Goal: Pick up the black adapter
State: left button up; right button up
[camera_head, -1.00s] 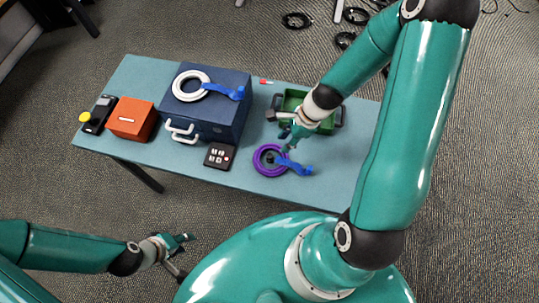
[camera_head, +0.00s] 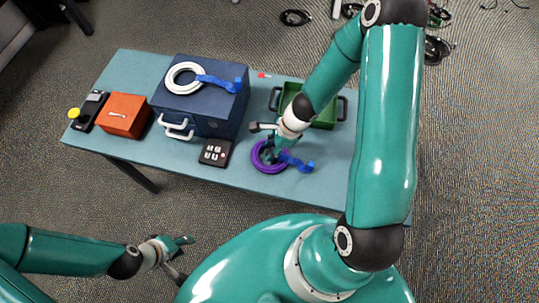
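A purple cable coil (camera_head: 257,163) with a blue strap (camera_head: 303,165) lies on the table's front right part. My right gripper (camera_head: 270,155) points down over the coil's middle, and its fingers hide most of what is there. I cannot tell whether they are open or shut. A small dark piece showed inside the coil before; I cannot tell whether it is the black adapter. My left gripper (camera_head: 183,258) is open and empty, in front of the table and below its top.
A blue toolbox (camera_head: 222,118) carries a white coil (camera_head: 172,82) with a blue strap. A black keypad box (camera_head: 216,153), an orange box (camera_head: 124,116) and a black device (camera_head: 91,110) stand on the table (camera_head: 140,65). A green crate (camera_head: 325,121) sits behind my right gripper.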

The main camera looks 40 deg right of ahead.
jog(key=shift+a+f, duration=0.15)
jog(key=shift+f, duration=0.3)
pick_arm(q)
jog(key=shift+f, duration=0.35)
pick_arm(e)
jog(key=shift+r, duration=0.1)
grip_shut()
